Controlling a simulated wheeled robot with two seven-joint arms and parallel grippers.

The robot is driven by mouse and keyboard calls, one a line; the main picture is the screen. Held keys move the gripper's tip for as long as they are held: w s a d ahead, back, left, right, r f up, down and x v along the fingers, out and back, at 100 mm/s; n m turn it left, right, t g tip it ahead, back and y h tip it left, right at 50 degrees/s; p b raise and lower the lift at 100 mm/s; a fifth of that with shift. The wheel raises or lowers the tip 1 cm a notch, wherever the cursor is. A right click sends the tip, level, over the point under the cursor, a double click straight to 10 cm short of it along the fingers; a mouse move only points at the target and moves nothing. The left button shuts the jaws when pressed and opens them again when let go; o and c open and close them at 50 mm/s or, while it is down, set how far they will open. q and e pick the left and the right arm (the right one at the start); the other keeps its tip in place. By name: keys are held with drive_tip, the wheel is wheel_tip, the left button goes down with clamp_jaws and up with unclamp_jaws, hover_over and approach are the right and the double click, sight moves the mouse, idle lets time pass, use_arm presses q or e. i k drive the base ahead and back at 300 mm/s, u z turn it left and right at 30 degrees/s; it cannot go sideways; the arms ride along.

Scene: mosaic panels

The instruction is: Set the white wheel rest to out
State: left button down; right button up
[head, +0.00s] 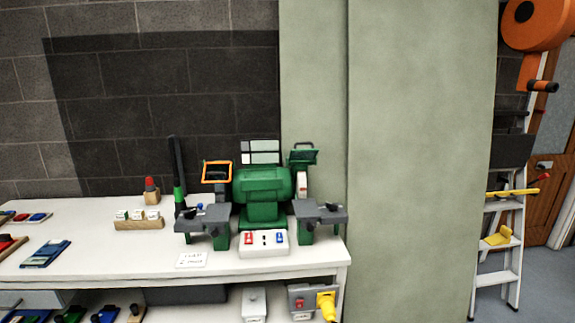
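A green bench grinder (263,185) stands on a white bench (110,255) against the wall. A pale, whitish wheel (302,184) shows partly at its right end, under a raised green-framed shield (303,156). A grey rest (322,212) on a green bracket sits in front of that wheel. I cannot tell its setting at this size. A second grey rest (204,218) sits at the left end, under an orange-framed shield (217,172); the wheel there is mostly hidden. Neither of my grippers is in view.
A wooden block with white pieces (138,219) and a blue item (46,253) lie further left. A ladder (500,240) stands right.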

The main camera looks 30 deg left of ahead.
sight(307, 211)
drive_tip(key=k, duration=0.6)
drive_tip(key=u, duration=0.9)
drive_tip(key=i, duration=0.7)
drive_tip(key=u, duration=0.8)
drive_tip(key=i, duration=0.8)
drive_tip(key=z, duration=0.7)
drive_tip(key=i, duration=0.85)
drive_tip(key=z, duration=0.8)
